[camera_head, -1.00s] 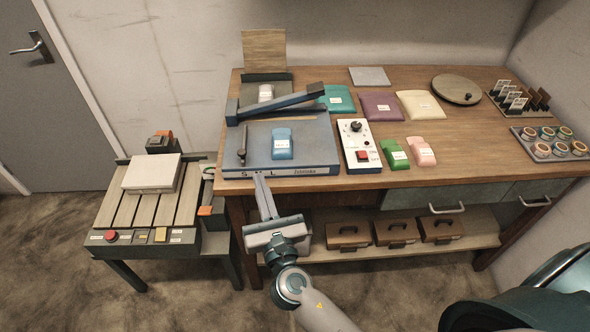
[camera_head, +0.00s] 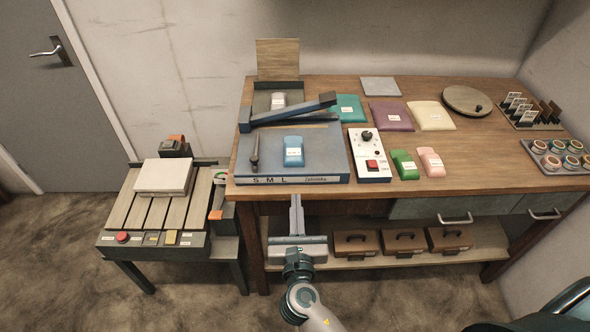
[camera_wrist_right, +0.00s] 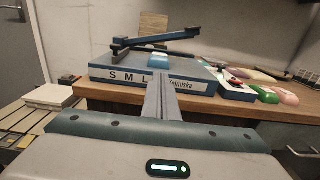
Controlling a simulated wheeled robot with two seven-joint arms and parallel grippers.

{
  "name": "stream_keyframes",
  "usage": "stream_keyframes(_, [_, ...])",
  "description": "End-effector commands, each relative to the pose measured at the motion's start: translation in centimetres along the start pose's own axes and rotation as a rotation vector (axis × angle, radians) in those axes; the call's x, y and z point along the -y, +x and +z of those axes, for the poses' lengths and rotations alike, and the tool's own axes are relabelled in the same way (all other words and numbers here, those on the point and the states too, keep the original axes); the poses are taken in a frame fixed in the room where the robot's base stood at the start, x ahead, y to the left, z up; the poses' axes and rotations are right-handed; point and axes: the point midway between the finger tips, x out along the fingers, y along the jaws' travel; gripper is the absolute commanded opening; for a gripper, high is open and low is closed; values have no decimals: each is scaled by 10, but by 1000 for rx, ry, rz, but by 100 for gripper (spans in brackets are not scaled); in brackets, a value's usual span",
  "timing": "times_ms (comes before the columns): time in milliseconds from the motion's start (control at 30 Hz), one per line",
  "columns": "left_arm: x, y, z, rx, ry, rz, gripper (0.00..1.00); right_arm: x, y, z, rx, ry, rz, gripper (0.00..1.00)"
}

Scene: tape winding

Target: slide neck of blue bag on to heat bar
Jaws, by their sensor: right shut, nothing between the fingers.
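The blue bag (camera_head: 293,151) lies flat on the sealer's blue platform (camera_head: 325,165), its narrow neck pointing to the back. The heat bar (camera_head: 287,111) is the dark blue arm raised at a slant across the back of the platform. The bag's neck end lies a little in front of the bar, apart from it. My right gripper (camera_head: 296,200) is shut and empty, in front of the table edge and below the bag. In the right wrist view its fingers (camera_wrist_right: 160,98) point at the sealer's front, with the bag (camera_wrist_right: 159,61) beyond. My left gripper is not in view.
A white control box (camera_head: 369,157) stands right of the sealer, with green (camera_head: 404,164) and pink (camera_head: 431,161) bags beside it. Teal, purple and cream bags lie behind. A side bench (camera_head: 165,211) with a white block stands left. A shelf holds brown boxes (camera_head: 404,243).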

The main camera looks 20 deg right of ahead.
Motion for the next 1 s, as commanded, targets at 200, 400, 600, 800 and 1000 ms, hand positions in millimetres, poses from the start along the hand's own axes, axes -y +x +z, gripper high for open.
stream_keyframes(200, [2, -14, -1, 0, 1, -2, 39, 0, 38, 4, 2, -2, -1, 0])
stream_keyframes(400, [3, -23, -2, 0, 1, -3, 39, 0, 73, 3, 2, -3, 0, 0])
stream_keyframes(600, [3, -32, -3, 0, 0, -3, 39, 0, 101, 2, 0, -1, 0, 0])
stream_keyframes(800, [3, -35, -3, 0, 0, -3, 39, 0, 114, 0, -1, -1, 1, 0])
stream_keyframes(1000, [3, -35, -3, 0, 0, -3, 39, 0, 116, 0, -1, 0, 1, 0])
